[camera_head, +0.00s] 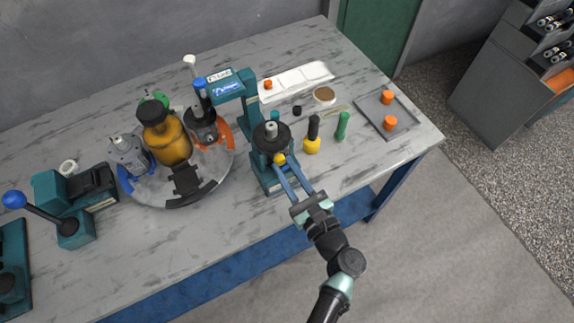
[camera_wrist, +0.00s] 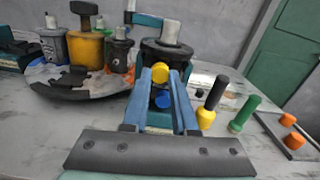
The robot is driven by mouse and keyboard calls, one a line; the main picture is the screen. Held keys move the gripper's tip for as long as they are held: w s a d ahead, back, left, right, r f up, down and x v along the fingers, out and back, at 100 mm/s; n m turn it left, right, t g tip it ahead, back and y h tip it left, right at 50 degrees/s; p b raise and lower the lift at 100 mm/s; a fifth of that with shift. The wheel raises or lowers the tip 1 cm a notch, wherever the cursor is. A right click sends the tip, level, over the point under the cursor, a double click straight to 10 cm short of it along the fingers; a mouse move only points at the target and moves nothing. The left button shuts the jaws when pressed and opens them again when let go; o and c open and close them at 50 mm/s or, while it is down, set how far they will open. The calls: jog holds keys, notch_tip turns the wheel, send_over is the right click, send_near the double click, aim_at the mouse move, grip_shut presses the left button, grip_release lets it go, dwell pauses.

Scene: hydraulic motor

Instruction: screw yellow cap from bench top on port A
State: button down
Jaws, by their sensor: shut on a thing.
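My gripper (camera_head: 284,163) has its two blue fingers shut on a small round yellow cap (camera_head: 279,159). The cap also shows between the fingertips in the wrist view (camera_wrist: 160,72). The dark hydraulic motor (camera_head: 268,145) stands upright in a teal fixture, its silver shaft pointing up. The cap is right in front of the motor's near side, in line with its body. Port A is not visible; the cap and fingers cover that side. I cannot tell whether the cap touches the port. A blue round piece (camera_wrist: 163,101) shows below the cap, between the fingers.
Right of the motor stand a yellow-and-black tool (camera_head: 312,138) and a green one (camera_head: 342,127). A grey tray (camera_head: 406,122) holds orange caps. A round carousel (camera_head: 150,190) with more motors and an amber bottle (camera_head: 168,140) stands left. The bench front right is clear.

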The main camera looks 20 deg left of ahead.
jog(key=shift+r+m+p, duration=0.2)
jog(key=shift+m+p, duration=0.35)
jog(key=shift+m, duration=0.35)
jog(key=shift+f+m, duration=0.2)
jog(key=shift+m, duration=0.4)
jog(key=c, duration=0.9)
grip_release()
jog(key=shift+f, duration=0.1)
